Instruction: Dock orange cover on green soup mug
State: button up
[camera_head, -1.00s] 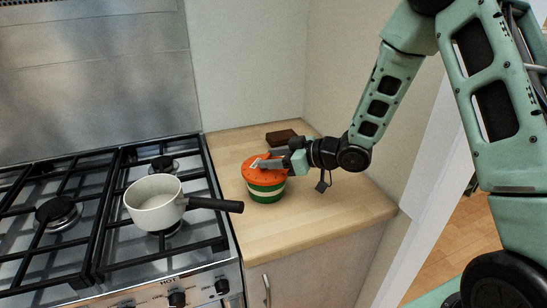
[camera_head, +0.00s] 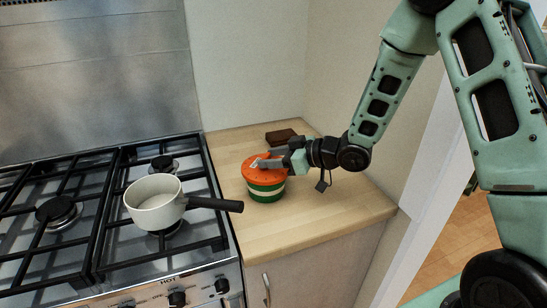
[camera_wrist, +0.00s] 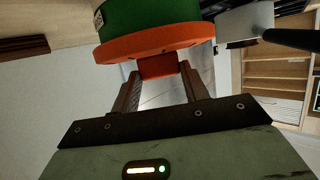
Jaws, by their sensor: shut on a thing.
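The green soup mug (camera_head: 266,193), green with a cream band, stands upright on the wooden counter beside the cooker. The orange cover (camera_head: 262,168) sits over its top, and no gap shows between them in the head view. In the wrist view the cover (camera_wrist: 150,45) lies against the green mug wall (camera_wrist: 150,18). My gripper (camera_head: 268,161) is at the top of the cover, its fingers (camera_wrist: 158,70) shut on an orange tab of the cover. The mug's rim is hidden under the cover.
A cream saucepan (camera_head: 154,205) stands on the hob to the left, its black handle (camera_head: 215,204) reaching over the counter edge close to the mug. A dark brown block (camera_head: 281,137) lies behind, near the wall. The counter's front right is clear.

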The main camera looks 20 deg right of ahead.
jog(key=shift+f+b, duration=0.5)
jog(key=shift+f, duration=0.1)
jog(key=o, duration=0.7)
jog(key=p+v, duration=0.4)
jog(key=v, duration=0.7)
dwell(0.4)
dwell(0.5)
